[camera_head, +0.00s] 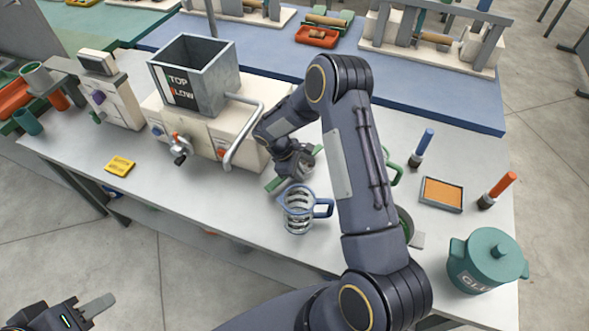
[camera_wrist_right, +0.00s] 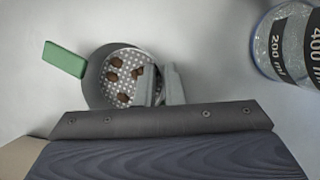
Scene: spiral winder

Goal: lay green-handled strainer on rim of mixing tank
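The strainer (camera_wrist_right: 122,76) is a round grey bowl with a perforated bottom, several brown lumps inside and a green handle (camera_wrist_right: 65,59) at its left. In the right wrist view, my right gripper (camera_wrist_right: 163,86) has its fingers close together at the bowl's right wall, seemingly clasping it. In the head view my right gripper (camera_head: 291,170) is low over the table in front of the machine, with green bits beside it; the bowl is mostly hidden there. The open square grey tank (camera_head: 218,85) sits on the machine. My left gripper (camera_head: 88,311) is partly visible at the lower left, apart from everything.
A clear measuring jug with a blue handle (camera_head: 298,208) stands close to my right gripper and in the wrist view (camera_wrist_right: 290,45). A bent pipe (camera_head: 243,135) borders the machine. A yellow card (camera_head: 120,166), orange pad (camera_head: 441,194) and green lidded pot (camera_head: 487,262) stand around.

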